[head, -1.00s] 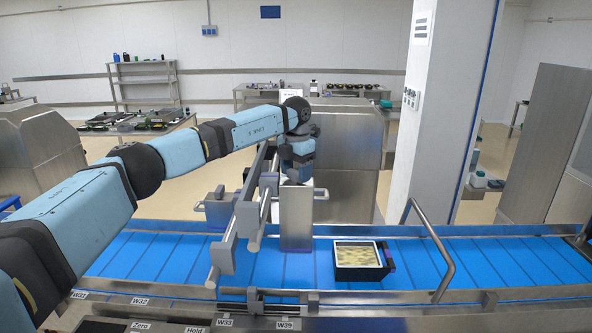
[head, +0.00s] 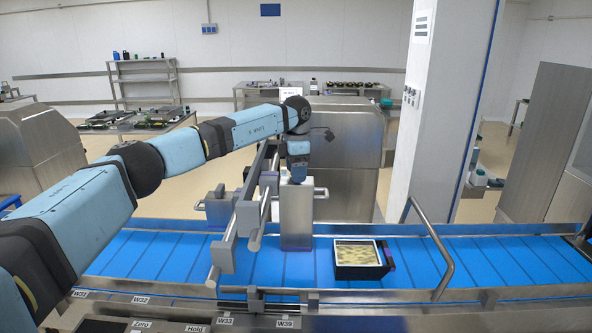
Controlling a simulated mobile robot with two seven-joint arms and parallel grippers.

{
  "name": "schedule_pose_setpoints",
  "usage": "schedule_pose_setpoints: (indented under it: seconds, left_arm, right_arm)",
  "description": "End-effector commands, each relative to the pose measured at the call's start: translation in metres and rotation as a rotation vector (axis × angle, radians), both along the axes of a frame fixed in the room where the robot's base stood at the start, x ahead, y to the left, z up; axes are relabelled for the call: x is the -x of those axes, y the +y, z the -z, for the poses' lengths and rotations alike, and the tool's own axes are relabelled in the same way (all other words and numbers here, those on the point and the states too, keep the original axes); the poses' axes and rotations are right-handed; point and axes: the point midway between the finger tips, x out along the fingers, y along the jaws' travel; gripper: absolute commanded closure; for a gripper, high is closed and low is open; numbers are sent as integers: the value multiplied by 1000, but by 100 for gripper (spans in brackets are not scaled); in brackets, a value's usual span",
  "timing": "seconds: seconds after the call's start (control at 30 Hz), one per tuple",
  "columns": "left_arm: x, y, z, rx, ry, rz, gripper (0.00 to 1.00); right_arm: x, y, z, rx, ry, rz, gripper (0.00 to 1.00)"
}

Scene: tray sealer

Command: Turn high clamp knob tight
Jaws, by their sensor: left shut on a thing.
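My left gripper (head: 297,177) reaches in from the left and points down at the top of the upright steel post (head: 296,222) of the clamp frame. It is shut on the high clamp knob, which is mostly hidden by the jaws and wrist. The grey guide bars (head: 234,225) of the frame stand just left of the post, over the belt. My right gripper is not in view.
A blue conveyor belt (head: 180,262) runs across the front. A dark tray with a yellowish filling (head: 359,272) lies on it, right of the post. A bent steel rail (head: 432,240) rises at the right. A white pillar (head: 432,100) stands behind the belt.

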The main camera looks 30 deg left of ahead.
Motion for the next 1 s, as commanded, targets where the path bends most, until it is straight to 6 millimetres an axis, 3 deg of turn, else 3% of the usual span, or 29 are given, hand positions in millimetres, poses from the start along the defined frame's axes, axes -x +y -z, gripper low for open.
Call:
schedule_pose_setpoints:
  seconds: [0.37,0.4,0.43,0.77,1.0]
  left_arm:
    - [0,-1,0,1,-1,4,62]
    - [0,-1,0,1,-1,4,31]
    - [0,-1,0,1,-1,4,28]
    - [0,0,-3,1,-2,3,28]
    - [-1,-1,-40,0,-4,2,28]
  right_arm:
    - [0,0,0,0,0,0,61]
    - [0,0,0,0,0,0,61]
    - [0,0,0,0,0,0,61]
    - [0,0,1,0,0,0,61]
    - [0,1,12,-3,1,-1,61]
